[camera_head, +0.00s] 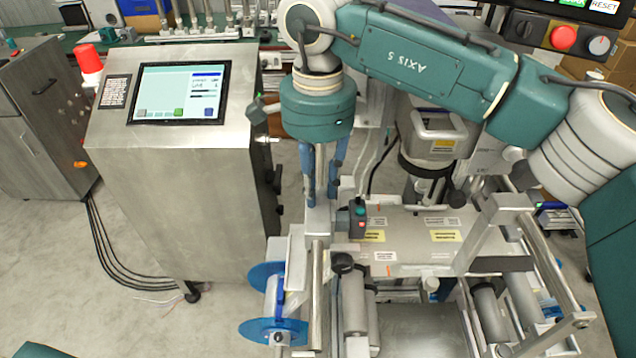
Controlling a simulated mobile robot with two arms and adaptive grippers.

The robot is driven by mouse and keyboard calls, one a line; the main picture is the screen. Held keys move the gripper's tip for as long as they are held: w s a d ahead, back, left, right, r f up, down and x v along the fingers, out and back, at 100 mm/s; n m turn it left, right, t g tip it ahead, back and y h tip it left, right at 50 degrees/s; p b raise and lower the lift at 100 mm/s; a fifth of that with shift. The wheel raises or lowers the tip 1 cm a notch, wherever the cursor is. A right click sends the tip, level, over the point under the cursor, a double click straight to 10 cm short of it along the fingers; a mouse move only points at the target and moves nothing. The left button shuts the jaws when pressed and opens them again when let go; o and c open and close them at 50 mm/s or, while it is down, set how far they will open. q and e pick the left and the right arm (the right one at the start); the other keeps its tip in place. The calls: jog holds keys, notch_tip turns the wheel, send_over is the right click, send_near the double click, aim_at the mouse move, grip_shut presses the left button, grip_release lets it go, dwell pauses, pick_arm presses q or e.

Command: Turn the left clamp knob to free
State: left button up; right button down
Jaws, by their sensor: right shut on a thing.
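My right gripper (322,204) hangs from the teal wrist and points down at the left end of the splicing machine. Its blue-sided fingers are closed on a part of the machine by the upright metal block (319,222). The fingers cover the held part, so I cannot make out its shape or its turn position. A round black knob (343,262) shows below and slightly right of the fingertips, apart from them. I cannot tell which part is the left clamp knob. My left gripper is out of view.
Blue reel flanges (273,331) are at the lower left. A metal console (170,185) with a screen stands left. A labelled metal plate (415,240) lies right.

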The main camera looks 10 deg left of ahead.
aim_at(319, 190)
jog(key=shift+r+n, duration=0.1)
jog(key=shift+n, duration=0.3)
jog(key=c, duration=1.5)
grip_release()
notch_tip(319, 190, up, 12)
jog(key=shift+f, duration=0.1)
